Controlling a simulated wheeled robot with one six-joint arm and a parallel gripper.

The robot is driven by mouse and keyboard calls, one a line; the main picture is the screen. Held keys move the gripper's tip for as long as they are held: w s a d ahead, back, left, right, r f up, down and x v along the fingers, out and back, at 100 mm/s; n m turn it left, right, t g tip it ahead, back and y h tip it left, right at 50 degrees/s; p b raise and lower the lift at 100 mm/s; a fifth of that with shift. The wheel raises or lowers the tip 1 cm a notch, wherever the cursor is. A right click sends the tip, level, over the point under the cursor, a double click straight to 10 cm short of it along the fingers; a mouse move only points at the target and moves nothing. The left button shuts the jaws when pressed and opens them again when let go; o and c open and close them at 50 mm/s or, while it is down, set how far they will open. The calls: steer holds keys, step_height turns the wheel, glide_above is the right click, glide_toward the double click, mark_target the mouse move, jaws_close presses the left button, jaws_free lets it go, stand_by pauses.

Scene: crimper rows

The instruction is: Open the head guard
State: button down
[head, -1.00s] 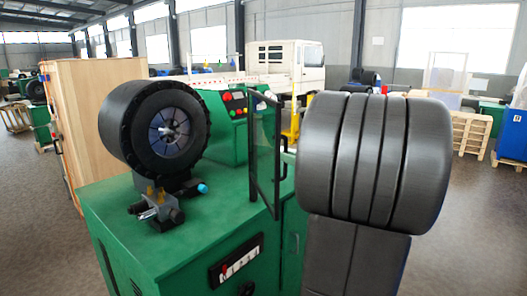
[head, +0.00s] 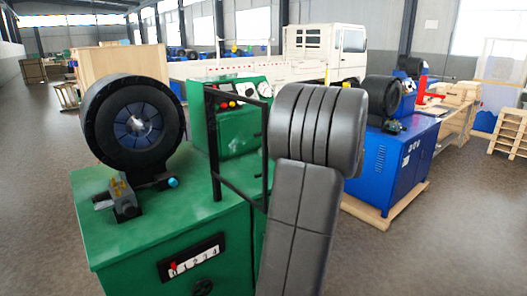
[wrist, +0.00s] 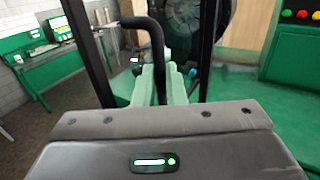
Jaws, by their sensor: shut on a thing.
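The head guard (head: 212,140) is a black-framed panel. In the head view it stands upright at the right of the green machine's top, right of the round black crimping head (head: 133,122). In the wrist view its black frame (wrist: 208,50) and bent black handle (wrist: 156,42) are close in front of me. My gripper (wrist: 163,84) has its pale green fingers shut around the lower part of the handle. In the head view my gripper and the handle are hidden behind my grey arm.
The green machine's cabinet (head: 150,225) carries a control panel with buttons and gauges (head: 240,95). A blue machine (head: 395,160) stands on a pallet behind my arm to the right. A wooden panel stands behind the crimping head. Bare floor is free at left.

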steer(key=shift+w+d+g, duration=0.2)
steer(key=shift+w+g, duration=0.1)
steer(key=shift+w, duration=0.05)
steer(key=c, duration=1.6)
jaws_free()
steer(key=shift+w+a, duration=0.1)
steer(key=shift+a, duration=0.15)
steer(key=shift+o, duration=0.5)
steer(key=shift+w+a+f, duration=0.1)
steer(key=shift+w+a, duration=0.05)
steer(key=shift+a, duration=0.05)
steer(key=b+v, duration=0.2)
steer(key=v, duration=1.2)
steer(key=shift+d+b, duration=0.2)
steer(key=shift+b, duration=0.15)
steer(key=shift+a+f, duration=0.1)
